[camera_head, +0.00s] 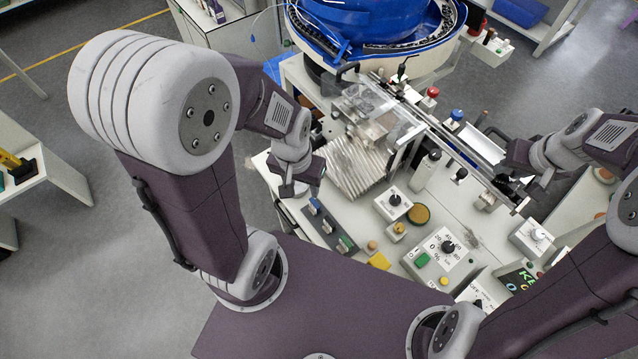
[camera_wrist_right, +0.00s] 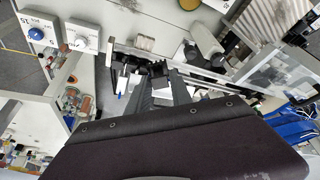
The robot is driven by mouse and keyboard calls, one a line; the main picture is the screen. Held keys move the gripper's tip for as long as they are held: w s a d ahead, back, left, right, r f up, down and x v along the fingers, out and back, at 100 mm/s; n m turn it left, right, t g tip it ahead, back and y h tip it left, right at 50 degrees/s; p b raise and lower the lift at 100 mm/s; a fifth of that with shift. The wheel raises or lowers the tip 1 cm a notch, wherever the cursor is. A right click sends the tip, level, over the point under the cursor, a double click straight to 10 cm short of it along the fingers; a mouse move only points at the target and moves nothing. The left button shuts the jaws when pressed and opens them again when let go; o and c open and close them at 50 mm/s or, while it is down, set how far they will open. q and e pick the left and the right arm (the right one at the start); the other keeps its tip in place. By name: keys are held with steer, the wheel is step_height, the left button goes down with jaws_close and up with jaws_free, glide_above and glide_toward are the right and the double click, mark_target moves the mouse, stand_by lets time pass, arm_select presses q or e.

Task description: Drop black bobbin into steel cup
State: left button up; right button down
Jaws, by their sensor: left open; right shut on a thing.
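My right gripper (camera_head: 510,184) is over the right part of the bench, beside the metal rail. In the right wrist view its fingers (camera_wrist_right: 150,78) reach up from the dark wrist housing. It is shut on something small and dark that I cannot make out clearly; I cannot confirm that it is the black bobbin. A small metallic round part (camera_head: 487,200) stands on the bench close to this gripper; I cannot tell whether it is the steel cup. My left gripper (camera_head: 300,186) is open and empty over the bench's left edge, near the ribbed plate.
A blue bowl feeder (camera_head: 380,22) stands behind. Free bench top is narrow.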

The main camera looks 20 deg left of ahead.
steer(key=s+a+f+n, duration=0.1)
steer(key=s+a+f, duration=0.3)
steer(key=a+f, duration=0.4)
steer(key=w+a+f+n+y+b, duration=0.2)
steer(key=w+a+n+b, duration=0.15)
steer(key=a, duration=0.85)
steer(key=n+g+y+b, duration=0.2)
steer(key=n+g+y, duration=0.15)
steer(key=n, duration=0.95)
glide_above(302, 190)
step_height(302, 190, down, 8)
steer(key=shift+g+h, duration=0.45)
step_height(302, 190, down, 6)
steer(key=b, duration=0.4)
steer(key=shift+f, duration=0.1)
steer(key=c, duration=1.1)
jaws_free()
